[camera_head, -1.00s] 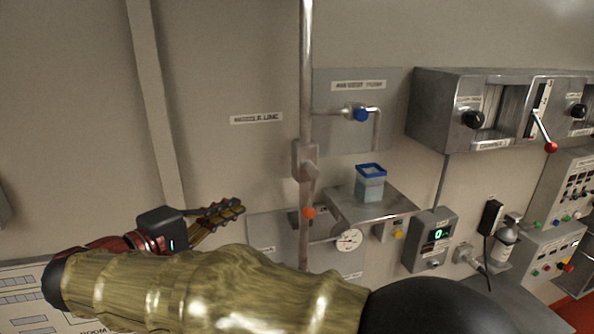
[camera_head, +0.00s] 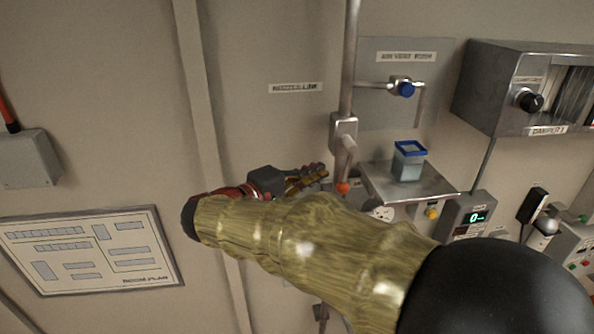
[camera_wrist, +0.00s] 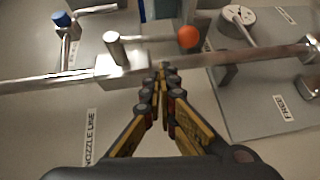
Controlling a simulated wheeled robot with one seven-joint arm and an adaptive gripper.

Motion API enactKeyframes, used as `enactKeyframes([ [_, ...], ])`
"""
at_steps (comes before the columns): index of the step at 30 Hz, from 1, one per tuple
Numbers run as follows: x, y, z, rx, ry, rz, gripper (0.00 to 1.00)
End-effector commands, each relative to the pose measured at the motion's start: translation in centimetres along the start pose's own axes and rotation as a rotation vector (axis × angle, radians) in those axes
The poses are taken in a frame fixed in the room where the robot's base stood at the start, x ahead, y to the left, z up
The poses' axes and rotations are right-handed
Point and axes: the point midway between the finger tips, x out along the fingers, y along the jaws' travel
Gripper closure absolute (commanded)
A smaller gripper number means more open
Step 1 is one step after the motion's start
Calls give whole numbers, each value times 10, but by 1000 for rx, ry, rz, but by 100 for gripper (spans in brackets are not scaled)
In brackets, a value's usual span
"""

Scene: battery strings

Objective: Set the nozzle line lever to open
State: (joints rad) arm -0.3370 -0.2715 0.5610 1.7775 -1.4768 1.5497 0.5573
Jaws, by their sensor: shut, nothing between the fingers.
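The nozzle line lever (camera_head: 346,160) is a grey handle with an orange ball tip on a valve body (camera_head: 343,127) on the vertical pipe. It hangs down along the pipe. The "NOZZLE LINE" label (camera_head: 296,88) is to its left. In the wrist view the lever (camera_wrist: 150,40) lies roughly along the pipe, its orange ball (camera_wrist: 188,37) beyond the fingertips. My gripper (camera_head: 324,172) is shut and empty, just left of the lever's ball in the head view. In the wrist view its fingertips (camera_wrist: 160,68) are by the pipe and valve body; I cannot tell whether they touch.
A shelf (camera_head: 440,182) with a blue-rimmed container (camera_head: 409,162) juts out right of the pipe. A blue-knobbed valve (camera_head: 405,89) sits above it. The wall left of the pipe is mostly clear.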

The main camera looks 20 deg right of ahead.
Motion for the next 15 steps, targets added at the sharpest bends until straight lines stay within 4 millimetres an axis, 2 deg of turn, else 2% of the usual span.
enactKeyframes([
  [6, 16, 2, 17, 2, -1, 0, 100],
  [15, 18, 0, 19, 1, 2, -1, 100],
])
